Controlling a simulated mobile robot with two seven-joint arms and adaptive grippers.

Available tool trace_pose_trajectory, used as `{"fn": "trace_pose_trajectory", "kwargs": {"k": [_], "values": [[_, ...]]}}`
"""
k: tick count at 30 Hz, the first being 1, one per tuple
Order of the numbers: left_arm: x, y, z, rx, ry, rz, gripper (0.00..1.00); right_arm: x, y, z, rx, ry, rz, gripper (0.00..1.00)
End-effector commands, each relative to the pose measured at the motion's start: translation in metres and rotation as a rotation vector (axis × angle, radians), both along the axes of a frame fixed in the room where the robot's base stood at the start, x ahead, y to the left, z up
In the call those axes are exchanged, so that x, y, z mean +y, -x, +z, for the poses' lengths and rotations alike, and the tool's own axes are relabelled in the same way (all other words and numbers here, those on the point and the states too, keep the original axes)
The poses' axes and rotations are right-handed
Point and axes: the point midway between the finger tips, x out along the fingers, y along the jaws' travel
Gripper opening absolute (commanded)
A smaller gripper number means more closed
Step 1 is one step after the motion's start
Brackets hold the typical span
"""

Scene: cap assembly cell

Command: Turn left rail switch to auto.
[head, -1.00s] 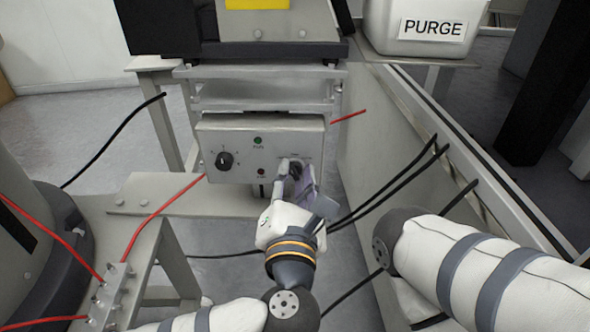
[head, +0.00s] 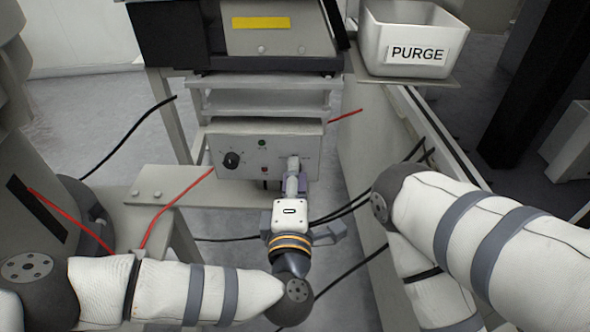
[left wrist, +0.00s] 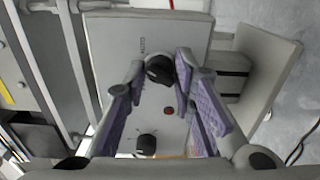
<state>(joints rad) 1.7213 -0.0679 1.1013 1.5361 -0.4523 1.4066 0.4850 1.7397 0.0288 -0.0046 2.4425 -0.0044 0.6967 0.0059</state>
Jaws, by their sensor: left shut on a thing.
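The left knob (head: 231,160) stands free in the head view. My left gripper (head: 293,163) is at the right knob, which it mostly hides there. In the left wrist view, my left gripper's purple-padded fingers (left wrist: 160,66) are shut on this black knob (left wrist: 159,70). The free knob (left wrist: 146,144) shows lower down, with the red lamp (left wrist: 168,110) between. My right gripper is out of view.
A white bin marked PURGE (head: 413,40) stands at the upper right. A grey wall panel (head: 365,150) rises right of the control panel. Red and black cables (head: 345,215) run around the stand. A low grey bench (head: 160,195) is at the left.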

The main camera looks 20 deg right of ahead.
Motion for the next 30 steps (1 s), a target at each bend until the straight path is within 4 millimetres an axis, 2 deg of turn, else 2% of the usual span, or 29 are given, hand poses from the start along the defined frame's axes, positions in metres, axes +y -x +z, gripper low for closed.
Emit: {"fn": "trace_pose_trajectory", "kwargs": {"k": [13,30], "values": [[0.0,-0.001,0.002,-0.087,-0.209,0.002,0.0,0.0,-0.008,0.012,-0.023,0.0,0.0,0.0],[0.0,0.0,0.0,-0.098,-0.245,0.0,0.0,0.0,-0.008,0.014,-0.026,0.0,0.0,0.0]]}}
